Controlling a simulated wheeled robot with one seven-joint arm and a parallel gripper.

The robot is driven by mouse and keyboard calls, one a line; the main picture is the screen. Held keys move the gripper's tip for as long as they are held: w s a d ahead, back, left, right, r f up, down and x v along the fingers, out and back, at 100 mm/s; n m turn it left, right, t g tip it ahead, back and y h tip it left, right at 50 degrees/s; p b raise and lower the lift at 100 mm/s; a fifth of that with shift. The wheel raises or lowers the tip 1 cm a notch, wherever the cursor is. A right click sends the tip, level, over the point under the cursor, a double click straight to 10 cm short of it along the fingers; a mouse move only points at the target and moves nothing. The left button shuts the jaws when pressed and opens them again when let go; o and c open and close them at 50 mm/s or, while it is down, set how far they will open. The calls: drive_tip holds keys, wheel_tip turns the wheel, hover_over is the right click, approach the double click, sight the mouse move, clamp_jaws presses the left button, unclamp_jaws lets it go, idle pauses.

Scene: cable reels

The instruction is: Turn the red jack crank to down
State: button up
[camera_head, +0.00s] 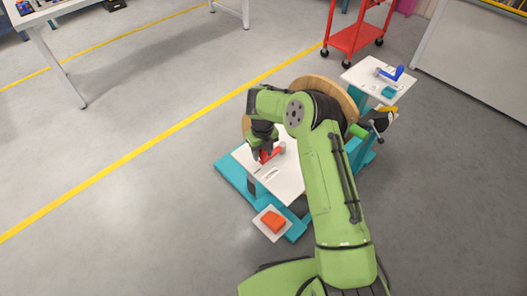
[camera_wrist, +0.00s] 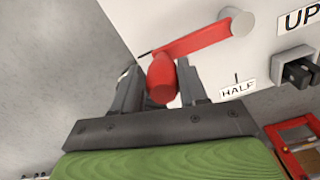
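The red jack crank (camera_head: 271,153) is on the white panel (camera_head: 290,182) of the teal reel stand. In the wrist view its red arm (camera_wrist: 195,40) runs from a grey hub (camera_wrist: 238,22) down-left to a red handle (camera_wrist: 161,80). My gripper (camera_wrist: 158,84) is at the handle, with one finger on each side of it. The fingers look apart from the handle, with small gaps, though contact is partly hidden. Labels "UP" (camera_wrist: 300,19) and "HALF" (camera_wrist: 238,90) show on the panel. No "DOWN" label is readable.
A wooden cable reel (camera_head: 318,82) stands behind my arm. A second white panel with a blue crank (camera_head: 391,73) is at the upper right. An orange block on a white plate (camera_head: 272,221) is at the stand's front. A red cart (camera_head: 354,38) stands behind; floor at left is clear.

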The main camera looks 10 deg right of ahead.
drive_tip(key=shift+o, duration=1.3)
drive_tip(key=shift+d, duration=0.1)
wheel_tip(320, 180, up, 16)
drive_tip(key=p, duration=0.4)
drive_tip(key=shift+f, duration=0.15)
